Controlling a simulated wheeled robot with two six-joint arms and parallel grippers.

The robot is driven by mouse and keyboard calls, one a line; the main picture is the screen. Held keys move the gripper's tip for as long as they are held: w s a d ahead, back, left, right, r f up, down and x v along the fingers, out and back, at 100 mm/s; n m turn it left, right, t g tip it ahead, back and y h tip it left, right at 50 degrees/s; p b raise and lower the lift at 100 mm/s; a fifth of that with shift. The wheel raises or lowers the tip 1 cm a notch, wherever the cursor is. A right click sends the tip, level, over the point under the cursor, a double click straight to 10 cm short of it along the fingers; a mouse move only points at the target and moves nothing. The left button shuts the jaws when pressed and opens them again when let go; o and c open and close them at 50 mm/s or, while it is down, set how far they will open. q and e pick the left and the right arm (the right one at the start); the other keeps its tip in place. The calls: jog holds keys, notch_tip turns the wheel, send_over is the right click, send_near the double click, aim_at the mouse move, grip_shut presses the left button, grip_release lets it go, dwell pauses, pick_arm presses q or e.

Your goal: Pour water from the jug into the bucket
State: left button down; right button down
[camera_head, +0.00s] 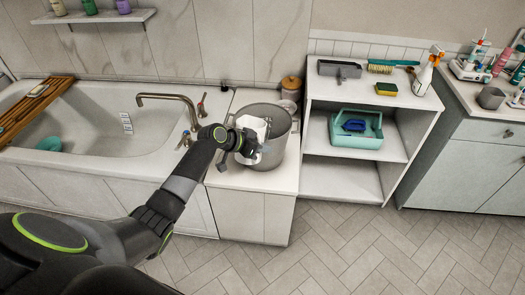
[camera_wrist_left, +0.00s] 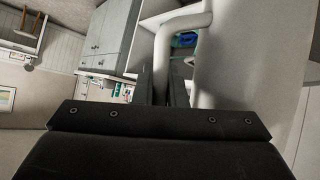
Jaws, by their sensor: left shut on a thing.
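The grey metal bucket (camera_head: 270,155) stands on the low white counter beside the bathtub. The white jug (camera_head: 253,127) is at the bucket's mouth, partly hidden by my gripper. My left gripper (camera_head: 246,144) is shut on the jug's handle. In the left wrist view, the two fingers (camera_wrist_left: 166,88) close around the white handle (camera_wrist_left: 181,24), and the jug's body (camera_wrist_left: 235,62) fills the area to the right. I cannot tell how far the jug is tilted, and no water shows. My right gripper is not in view.
The bathtub with its curved tap (camera_head: 170,97) lies left of the bucket. A small lidded jar (camera_head: 291,86) stands behind it. An open shelf unit (camera_head: 340,180) to the right holds a teal caddy (camera_head: 356,142), brushes, a sponge and a spray bottle (camera_head: 425,75). The tiled floor in front is clear.

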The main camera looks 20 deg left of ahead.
pick_arm(q)
jog(key=r+t+b, duration=0.1)
jog(key=r+b, duration=0.1)
jog(key=w+r+m+t+b, duration=0.1)
jog(key=t+b, duration=0.1)
jog(key=shift+r+h+b, duration=0.3)
jog(key=shift+r+b, duration=0.1)
notch_tip(320, 180, up, 4)
jog(key=p, duration=0.2)
jog(key=shift+p, duration=0.4)
jog(key=shift+f, duration=0.1)
